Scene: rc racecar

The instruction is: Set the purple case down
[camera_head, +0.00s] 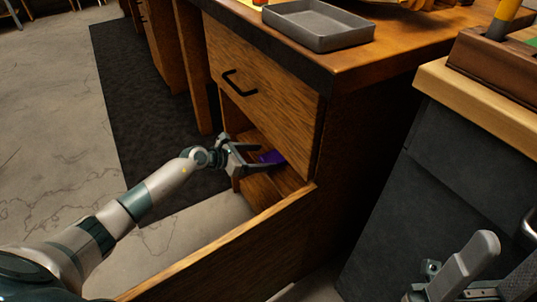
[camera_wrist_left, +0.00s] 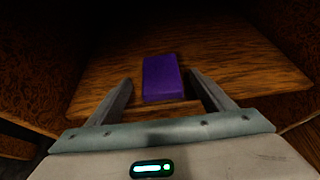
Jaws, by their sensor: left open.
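The purple case (camera_head: 271,157) lies on a wooden surface inside the lower opening of the wooden desk (camera_head: 262,90). In the left wrist view the case (camera_wrist_left: 162,78) lies flat between the fingers, with a gap on each side. My left gripper (camera_head: 247,158) reaches into the opening and is open around the case; the fingers (camera_wrist_left: 161,80) do not visibly touch it. In the head view the gripper partly hides the case. A grey part at the bottom right (camera_head: 466,262) looks like my right gripper, cut off by the frame edge.
A closed upper drawer with a black handle (camera_head: 238,84) is just above my left gripper. A wooden panel (camera_head: 235,250) juts out below it. A grey tray (camera_head: 318,26) sits on the desktop. A dark cabinet (camera_head: 425,190) stands at the right.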

